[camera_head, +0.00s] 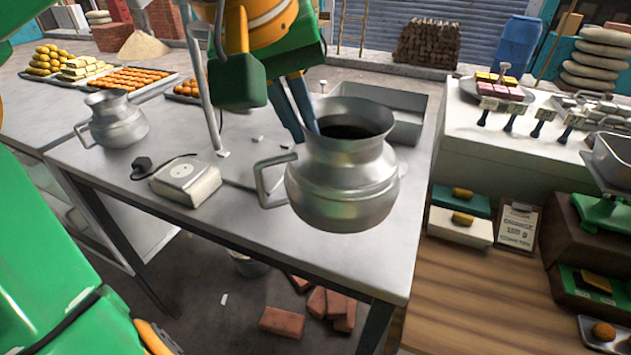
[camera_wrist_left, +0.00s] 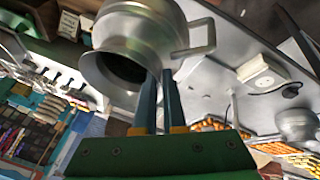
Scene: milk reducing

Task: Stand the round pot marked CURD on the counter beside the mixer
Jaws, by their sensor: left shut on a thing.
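My left gripper (camera_head: 304,128) is shut on the rim of a round metal pot (camera_head: 342,190) with a side handle. The pot is upright over the front right of the steel counter (camera_head: 235,225); I cannot tell whether its base touches. In the left wrist view the fingers (camera_wrist_left: 158,80) pinch the rim of the pot (camera_wrist_left: 142,28) near its handle. I see no CURD marking on the sides that show. A similar pot (camera_head: 115,122) stands at the counter's left. A white boxy device (camera_head: 186,180) with a dark cable lies between them; I cannot tell if it is the mixer. My right gripper is not in view.
A shallow metal tray (camera_head: 402,130) sits behind the held pot. A thin metal rod (camera_head: 203,95) rises from the counter. Trays of orange sweets (camera_head: 130,78) are at the back left. A white counter (camera_head: 480,150) stands at right.

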